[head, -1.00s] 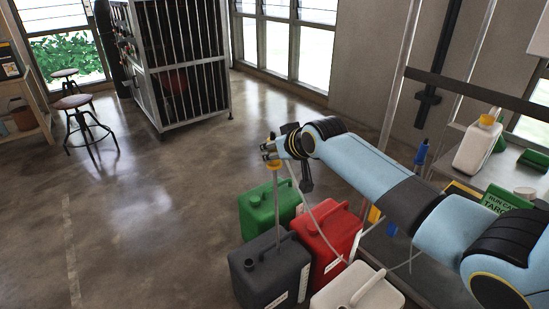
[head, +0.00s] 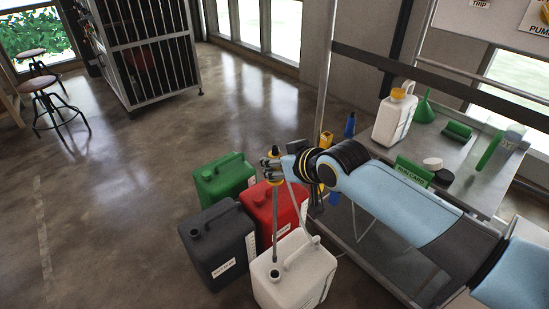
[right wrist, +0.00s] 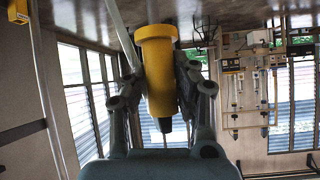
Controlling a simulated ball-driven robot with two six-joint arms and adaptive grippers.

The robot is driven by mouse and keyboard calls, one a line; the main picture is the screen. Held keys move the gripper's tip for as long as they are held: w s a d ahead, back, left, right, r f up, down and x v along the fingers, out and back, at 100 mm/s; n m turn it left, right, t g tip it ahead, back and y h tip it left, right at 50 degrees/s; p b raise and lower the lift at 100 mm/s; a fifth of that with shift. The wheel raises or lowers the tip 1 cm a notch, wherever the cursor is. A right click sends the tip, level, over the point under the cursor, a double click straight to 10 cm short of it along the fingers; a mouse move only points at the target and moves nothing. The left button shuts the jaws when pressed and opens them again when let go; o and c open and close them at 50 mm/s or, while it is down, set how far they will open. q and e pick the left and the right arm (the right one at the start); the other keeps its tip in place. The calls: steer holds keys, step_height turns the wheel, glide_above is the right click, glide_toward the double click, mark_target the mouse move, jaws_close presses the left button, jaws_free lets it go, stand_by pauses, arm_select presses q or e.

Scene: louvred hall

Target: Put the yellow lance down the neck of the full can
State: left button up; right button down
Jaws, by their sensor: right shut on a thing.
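My right gripper (head: 272,163) is shut on the yellow grip of the lance. In the right wrist view this yellow grip (right wrist: 157,70) sits between the two fingers. The lance's thin grey rod (head: 275,215) hangs nearly upright. Its lower end meets the open neck of the white can (head: 312,272) in the picture; I cannot tell whether it is inside the neck or just above it. A dark grey can (head: 222,250), a red can (head: 288,208) and a green can (head: 222,180) stand close by. How full each can is does not show. My left gripper is out of view.
A metal bench (head: 465,180) at the right carries a white jug with an orange cap (head: 394,115), a green funnel (head: 424,108) and a green sign (head: 411,170). A thin hose runs beside my right arm.

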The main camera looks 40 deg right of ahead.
mark_target(277, 187)
step_height(277, 187, down, 5)
steer(key=b, duration=0.4)
steer(key=shift+b, duration=0.4)
steer(key=shift+f+b, duration=0.5)
steer(key=shift+f, duration=0.6)
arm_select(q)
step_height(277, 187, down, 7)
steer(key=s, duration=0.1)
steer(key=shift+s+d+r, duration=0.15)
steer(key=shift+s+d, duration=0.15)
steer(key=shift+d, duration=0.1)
arm_select(e)
steer(key=shift+w+f, duration=0.1)
steer(key=shift+f, duration=0.2)
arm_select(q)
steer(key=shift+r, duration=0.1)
arm_select(e)
steer(key=shift+r+p, duration=0.3)
steer(key=shift+p, duration=0.15)
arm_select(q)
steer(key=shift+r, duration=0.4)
arm_select(e)
steer(key=shift+f, duration=0.15)
